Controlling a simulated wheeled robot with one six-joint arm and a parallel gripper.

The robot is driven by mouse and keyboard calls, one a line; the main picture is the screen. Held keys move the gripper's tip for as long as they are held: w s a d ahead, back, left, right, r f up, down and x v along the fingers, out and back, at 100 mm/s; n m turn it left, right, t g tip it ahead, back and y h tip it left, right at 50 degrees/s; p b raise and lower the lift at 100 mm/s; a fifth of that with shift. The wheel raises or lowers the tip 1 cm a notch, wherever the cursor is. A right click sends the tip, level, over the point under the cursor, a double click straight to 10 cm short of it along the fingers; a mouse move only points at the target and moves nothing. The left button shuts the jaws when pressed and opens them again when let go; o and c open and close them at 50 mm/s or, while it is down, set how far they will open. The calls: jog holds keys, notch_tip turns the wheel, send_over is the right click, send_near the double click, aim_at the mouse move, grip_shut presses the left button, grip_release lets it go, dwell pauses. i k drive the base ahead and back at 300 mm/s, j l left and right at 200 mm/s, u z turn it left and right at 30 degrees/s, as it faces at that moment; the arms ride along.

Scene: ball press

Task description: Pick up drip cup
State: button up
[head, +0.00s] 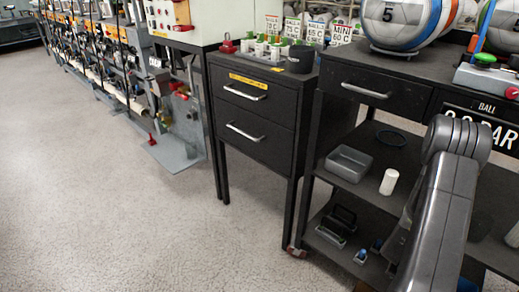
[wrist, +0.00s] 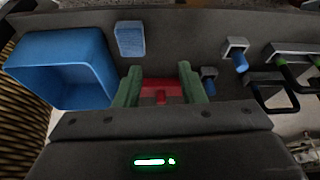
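A small dark cup (head: 300,60) stands upright on top of the black drawer cabinet in the head view; it may be the drip cup, but I cannot be sure. A white cylinder (head: 389,181) stands on the cart's middle shelf. In the wrist view, my gripper (wrist: 160,68) has two green fingers set apart, with a clear gap between the tips. A red T-shaped part (wrist: 160,90) shows between the fingers; I cannot tell if it belongs to the gripper. In the head view my arm reaches down in front of the cart and hides the gripper.
The black cart's middle shelf holds a grey tray (head: 348,163) and a dark blue ring (head: 391,138). Black handles (head: 336,226) lie on the lower shelf. The wrist view shows a blue bin (wrist: 65,70), a blue block (wrist: 130,39) and several bracketed parts. Floor is clear at left.

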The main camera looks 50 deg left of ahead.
aim_at(191, 151)
jog(key=u, duration=2.65)
